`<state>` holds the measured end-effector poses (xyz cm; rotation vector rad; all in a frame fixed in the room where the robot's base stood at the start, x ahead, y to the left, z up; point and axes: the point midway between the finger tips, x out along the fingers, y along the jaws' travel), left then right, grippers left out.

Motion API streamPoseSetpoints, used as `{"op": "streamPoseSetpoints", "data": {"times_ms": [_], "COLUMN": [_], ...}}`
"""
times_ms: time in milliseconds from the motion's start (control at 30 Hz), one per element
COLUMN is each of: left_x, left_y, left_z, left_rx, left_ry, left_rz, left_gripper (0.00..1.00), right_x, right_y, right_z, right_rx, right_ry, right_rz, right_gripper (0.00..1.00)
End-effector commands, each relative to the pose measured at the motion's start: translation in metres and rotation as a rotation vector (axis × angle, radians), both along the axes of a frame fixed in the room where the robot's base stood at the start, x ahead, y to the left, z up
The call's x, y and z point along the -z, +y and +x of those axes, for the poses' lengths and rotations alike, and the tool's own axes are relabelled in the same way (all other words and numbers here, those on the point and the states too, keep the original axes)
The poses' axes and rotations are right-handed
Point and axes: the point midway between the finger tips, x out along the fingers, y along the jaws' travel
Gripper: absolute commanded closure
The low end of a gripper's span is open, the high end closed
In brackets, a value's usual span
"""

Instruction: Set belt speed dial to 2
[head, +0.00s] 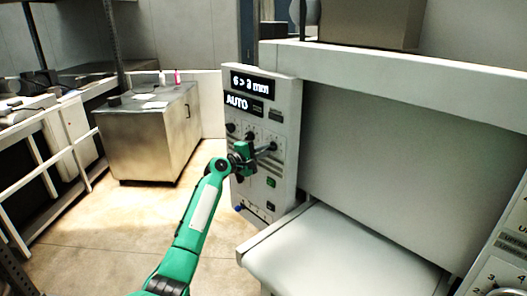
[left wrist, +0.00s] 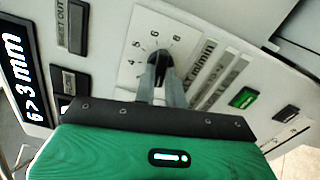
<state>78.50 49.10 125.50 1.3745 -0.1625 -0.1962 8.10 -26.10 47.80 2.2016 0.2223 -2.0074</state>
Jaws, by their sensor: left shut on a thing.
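The control panel (head: 284,105) stands upright at the centre of the head view, with displays reading "6 > 3 mm" (head: 251,84) and "AUTO" (head: 237,101). My left gripper (head: 270,148) is at the panel's row of knobs. In the left wrist view, its two fingers (left wrist: 161,82) are shut on a black dial knob (left wrist: 160,62). A white scale plate (left wrist: 148,34) lies behind the knob, with 4, 5, 6 and 8 readable around it. The fingers and gripper body hide the lower part of the scale. The label beside it is only partly readable. My right gripper is not in view.
More black knobs (head: 231,127) sit to the left of my gripper on the panel. A green button (left wrist: 243,97) is beside the dial. A pale tray-like surface (head: 335,250) juts out right of the panel. A metal cabinet (head: 150,140) stands at the left, with open floor between.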

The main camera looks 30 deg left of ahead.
Motion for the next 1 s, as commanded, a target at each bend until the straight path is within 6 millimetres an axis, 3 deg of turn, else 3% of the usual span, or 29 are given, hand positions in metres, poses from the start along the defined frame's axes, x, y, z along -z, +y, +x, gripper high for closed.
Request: {"op": "streamPoseSetpoints", "data": {"times_ms": [33, 67, 167, 567, 733, 1000], "left_x": [0.003, 0.003, 0.002, 0.002, 0.005, 0.006], "left_y": [-0.001, -0.001, 0.0, 0.002, 0.007, 0.021], "left_z": [0.0, 0.0, 0.0, -0.007, -0.03, -0.089], "left_rx": [0.002, 0.002, 0.002, -0.001, 0.001, 0.0], "left_ry": [0.004, 0.004, 0.004, 0.0, 0.002, 0.002], "left_rz": [-0.002, -0.002, -0.001, 0.0, 0.005, 0.004], "left_gripper": [1.0, 0.84, 0.66, 0.66, 0.66, 0.66], "right_x": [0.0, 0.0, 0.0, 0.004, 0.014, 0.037], "right_y": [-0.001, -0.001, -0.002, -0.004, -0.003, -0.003], "right_z": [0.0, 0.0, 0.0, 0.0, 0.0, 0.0], "right_rx": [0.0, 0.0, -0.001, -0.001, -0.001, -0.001], "right_ry": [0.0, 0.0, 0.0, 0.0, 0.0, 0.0], "right_rz": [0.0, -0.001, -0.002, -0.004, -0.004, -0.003], "right_gripper": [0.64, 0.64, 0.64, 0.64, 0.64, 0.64]}}
